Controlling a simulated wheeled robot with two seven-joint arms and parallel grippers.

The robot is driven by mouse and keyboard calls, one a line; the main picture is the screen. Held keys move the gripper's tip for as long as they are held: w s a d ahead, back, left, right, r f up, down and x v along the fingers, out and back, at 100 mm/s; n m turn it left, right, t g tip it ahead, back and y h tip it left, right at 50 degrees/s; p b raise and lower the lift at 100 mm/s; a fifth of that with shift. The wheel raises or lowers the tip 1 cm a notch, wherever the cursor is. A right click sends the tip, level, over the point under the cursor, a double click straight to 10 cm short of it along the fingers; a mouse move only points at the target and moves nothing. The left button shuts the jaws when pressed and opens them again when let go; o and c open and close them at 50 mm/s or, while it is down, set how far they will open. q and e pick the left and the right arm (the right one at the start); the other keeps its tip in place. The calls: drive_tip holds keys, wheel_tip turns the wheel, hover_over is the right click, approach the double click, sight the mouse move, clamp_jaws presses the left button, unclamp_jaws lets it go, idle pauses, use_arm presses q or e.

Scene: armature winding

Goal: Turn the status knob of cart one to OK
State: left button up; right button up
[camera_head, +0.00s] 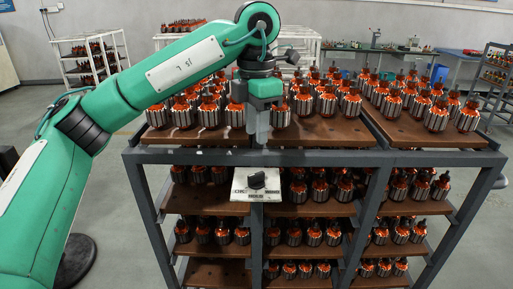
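The cart (300,157) is a dark grey metal frame with brown shelves, in the middle of the head view. A pale status plate (240,193) is fixed at its front, below the top rail. It bears "OK" at its left and a small dark label at its lower right. The black status knob (256,180) sits on the plate; its exact pointing direction is too small to tell. My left gripper (257,143) points down above the knob, apart from it. Its grey fingers look close together, but whether they are shut is unclear. My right gripper is out of view.
Orange-and-silver armatures (327,103) stand in rows on the top shelf around and behind my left gripper. More fill the lower shelves. A white rack (88,62) stands at the back left, and a dark rack (493,80) at the right. Grey floor is open at the left.

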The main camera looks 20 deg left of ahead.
use_arm(q)
drive_tip(key=shift+r, duration=1.7)
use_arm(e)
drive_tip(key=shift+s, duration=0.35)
